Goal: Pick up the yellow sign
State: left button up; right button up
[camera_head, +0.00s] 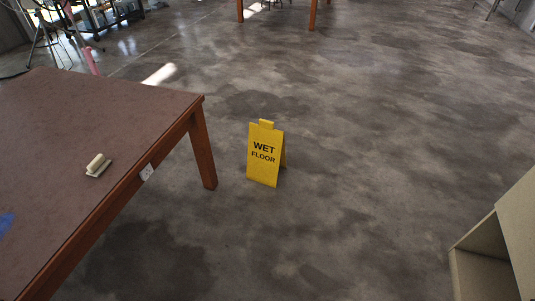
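The yellow sign (264,165) stands upright on the floor in the middle of the head view. It is a folding sign with the words "WET FLOOR" in dark letters and a small tab at its top. It stands just right of the near table's corner leg, with a gap between them. Neither of my grippers shows in this view.
A brown wooden table (130,119) fills the left, with a small pale object (97,166) and a blue patch (5,223) on it. A beige open cabinet (483,240) is at the lower right. The grey floor (370,150) between them is clear.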

aim_at(266, 146)
jog(key=i+z, duration=0.1)
jog(key=i, duration=0.4)
jog(key=i+j+z, duration=0.15)
jog(key=i, duration=0.35)
jog(key=i+j+z, duration=0.1)
jog(key=i, duration=0.4)
jog(key=i+j+z, duration=0.1)
jog(key=i+j, duration=0.15)
jog(key=i, duration=0.25)
jog(key=i+j+z, duration=0.1)
jog(key=i+j, duration=0.15)
jog(key=i, duration=0.25)
